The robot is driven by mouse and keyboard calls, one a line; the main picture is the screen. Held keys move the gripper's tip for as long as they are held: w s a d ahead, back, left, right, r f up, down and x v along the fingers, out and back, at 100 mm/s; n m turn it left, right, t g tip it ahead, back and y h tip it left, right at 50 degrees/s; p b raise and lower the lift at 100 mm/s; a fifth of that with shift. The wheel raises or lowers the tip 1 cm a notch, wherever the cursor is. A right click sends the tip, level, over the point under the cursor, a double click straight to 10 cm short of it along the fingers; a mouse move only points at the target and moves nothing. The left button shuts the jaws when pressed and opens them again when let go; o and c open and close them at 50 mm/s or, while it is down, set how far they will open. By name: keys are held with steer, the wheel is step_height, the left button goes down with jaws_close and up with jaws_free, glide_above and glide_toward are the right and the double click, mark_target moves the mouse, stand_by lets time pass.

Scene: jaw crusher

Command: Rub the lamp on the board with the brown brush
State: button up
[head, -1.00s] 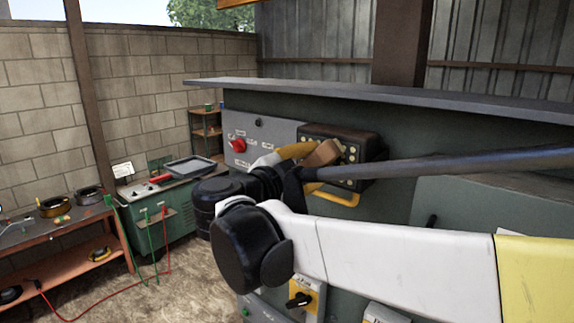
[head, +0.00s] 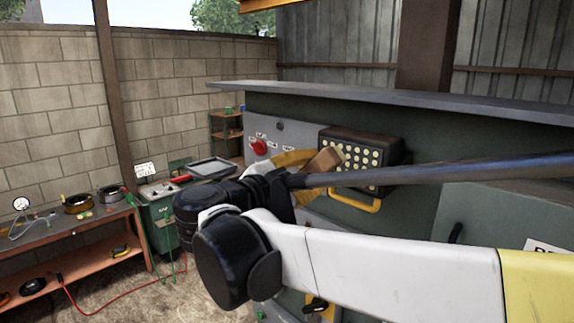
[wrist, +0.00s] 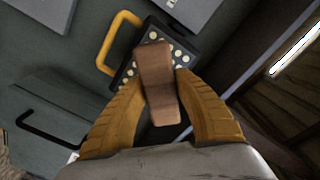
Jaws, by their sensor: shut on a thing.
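The lamp (head: 366,158) is a dark box with rows of pale round lights, fixed on the grey-green panel, with a yellow handle (head: 356,201) below it. My gripper (head: 306,166) is at the lamp's left side in the head view. It is shut on the brown brush (head: 325,160), a wooden block. In the wrist view the brush (wrist: 158,84) stands between both yellow fingers (wrist: 160,105) and covers the middle of the lamp (wrist: 183,58). I cannot tell whether the brush touches the lamp's face. The bristles are not visible.
A grey control box with a red knob (head: 259,147) is left of the lamp. A green cabinet with a tray (head: 209,168) and an orange workbench (head: 75,250) stand farther left. A long grey bar (head: 450,170) crosses in front of the panel. A ledge (head: 400,96) runs above.

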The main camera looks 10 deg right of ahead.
steer(key=shift+s+a, duration=0.3)
steer(key=shift+a, duration=0.05)
steer(key=shift+v, duration=1.45)
